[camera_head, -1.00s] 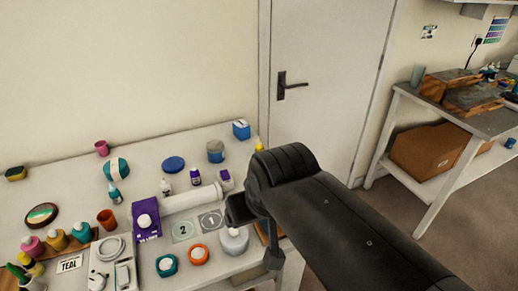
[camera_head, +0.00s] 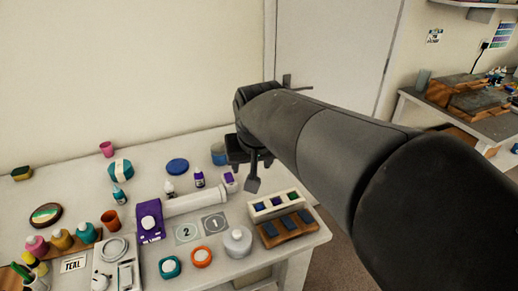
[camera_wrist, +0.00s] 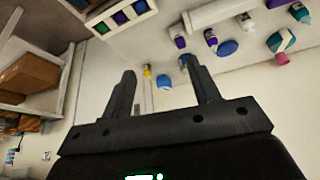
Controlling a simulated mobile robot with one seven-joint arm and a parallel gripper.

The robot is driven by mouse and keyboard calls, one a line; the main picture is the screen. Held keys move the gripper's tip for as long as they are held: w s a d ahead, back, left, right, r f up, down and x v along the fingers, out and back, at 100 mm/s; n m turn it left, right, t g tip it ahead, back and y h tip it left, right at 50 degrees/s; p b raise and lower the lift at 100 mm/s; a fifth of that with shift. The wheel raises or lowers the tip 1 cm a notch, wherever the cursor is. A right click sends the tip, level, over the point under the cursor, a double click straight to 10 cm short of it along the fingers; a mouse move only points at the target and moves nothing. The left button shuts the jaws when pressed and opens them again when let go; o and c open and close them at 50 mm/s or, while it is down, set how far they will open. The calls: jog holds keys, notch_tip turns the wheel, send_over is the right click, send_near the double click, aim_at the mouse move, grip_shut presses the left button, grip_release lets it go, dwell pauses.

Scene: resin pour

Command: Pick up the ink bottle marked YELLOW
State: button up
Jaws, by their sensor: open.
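A small yellow bottle (camera_wrist: 147,71) shows in the wrist view, between my fingertips in the picture but farther off, near the table's back edge. Its label is too small to read. In the head view it is hidden behind my arm. My gripper (camera_head: 252,178) hangs above the back right of the table, with its fingers apart and nothing between them. It also shows in the wrist view (camera_wrist: 160,70).
A blue-grey jar (camera_head: 218,154) stands left of my gripper. A white rack (camera_head: 273,205) is at the right edge.

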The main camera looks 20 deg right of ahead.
jog(key=w+d+f+m, duration=0.1)
jog(key=w+d+f, duration=0.35)
jog(key=w, duration=0.45)
jog(key=w+d+f+m+g+h, duration=0.1)
jog(key=w+d+f+m, duration=0.15)
jog(key=w+d, duration=0.45)
jog(key=w+d+f+m, duration=0.15)
jog(key=w+f, duration=0.35)
jog(key=w, duration=0.6)
jog(key=shift+n, duration=0.3)
jog(key=x, duration=0.3)
jog(key=d+x, duration=0.1)
jog(key=x, duration=0.7)
jog(key=shift+s+d+r, duration=0.1)
jog(key=shift+s+d, duration=0.05)
jog(key=shift+s, duration=0.1)
jog(key=c, duration=1.1)
